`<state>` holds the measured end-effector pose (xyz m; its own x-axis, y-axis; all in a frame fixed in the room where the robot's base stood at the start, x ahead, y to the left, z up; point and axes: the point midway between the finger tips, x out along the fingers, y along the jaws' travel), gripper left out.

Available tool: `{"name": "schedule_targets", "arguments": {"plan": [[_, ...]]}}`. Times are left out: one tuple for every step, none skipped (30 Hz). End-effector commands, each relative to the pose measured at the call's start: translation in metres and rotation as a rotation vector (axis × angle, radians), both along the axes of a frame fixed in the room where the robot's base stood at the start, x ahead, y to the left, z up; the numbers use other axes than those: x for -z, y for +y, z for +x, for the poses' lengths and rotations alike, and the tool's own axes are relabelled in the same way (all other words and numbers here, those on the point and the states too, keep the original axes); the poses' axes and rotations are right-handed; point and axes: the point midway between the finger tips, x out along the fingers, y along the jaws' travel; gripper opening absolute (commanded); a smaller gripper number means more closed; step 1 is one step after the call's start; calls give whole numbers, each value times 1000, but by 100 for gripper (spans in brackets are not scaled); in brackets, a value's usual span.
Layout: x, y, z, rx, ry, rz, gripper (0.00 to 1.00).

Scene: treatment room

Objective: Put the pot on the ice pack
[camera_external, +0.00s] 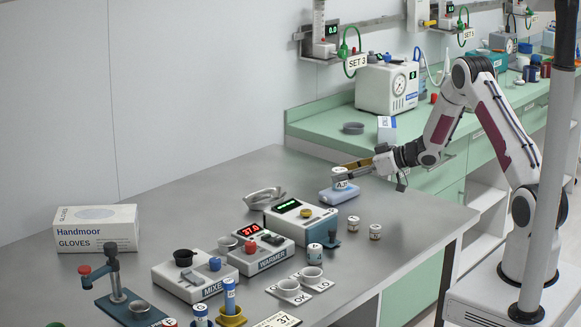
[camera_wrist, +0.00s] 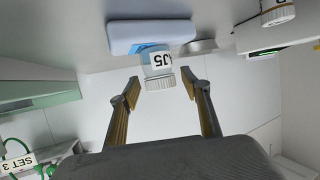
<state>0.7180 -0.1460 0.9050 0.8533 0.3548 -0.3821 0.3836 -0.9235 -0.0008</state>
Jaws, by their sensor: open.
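The pot (camera_external: 339,174) is a small white-lidded jar with a black-marked label. It stands upright on the pale blue ice pack (camera_external: 326,195), which lies flat on the steel table. In the wrist view, which is upside down, the pot (camera_wrist: 158,66) shows with its base against the ice pack (camera_wrist: 122,38) and its ribbed white lid away from it. My gripper (camera_wrist: 161,87) is open, its fingers either side of the lid with gaps on both sides. In the external view my gripper (camera_external: 347,171) comes in from the right at the pot.
Two similar pots (camera_external: 353,224) (camera_external: 375,231) stand on the table in front of the ice pack. A boxed device (camera_external: 293,222) with a green display is just left of them. A metal dish (camera_external: 264,196) lies behind it. The table's right end is mostly clear.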

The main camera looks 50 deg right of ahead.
Motion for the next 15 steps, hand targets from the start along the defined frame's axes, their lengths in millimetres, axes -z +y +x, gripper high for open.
{"name": "schedule_targets", "arguments": {"plan": [[-3, -4, -6, 4, 0, 1, 47], [-5, -5, -9, 3, 0, 0, 47], [-7, -7, -14, 3, 0, 0, 47], [-8, -8, -18, 4, 1, 0, 47], [-10, -10, -21, 3, 0, 0, 47], [-13, -13, -27, 3, 0, -1, 47], [-14, -14, -31, 3, 0, -1, 47], [-16, -15, -35, 3, 0, -1, 47], [-18, -18, -40, 4, 0, -1, 47], [-20, -20, -44, 4, -1, -1, 47], [-22, -22, -48, 4, -1, -1, 47], [-24, -23, -53, 2, 1, -1, 47], [-26, -25, -57, 3, 0, -1, 47], [-28, -27, -61, 3, -1, -1, 47], [-29, -28, -65, 3, 0, 0, 47]]}}
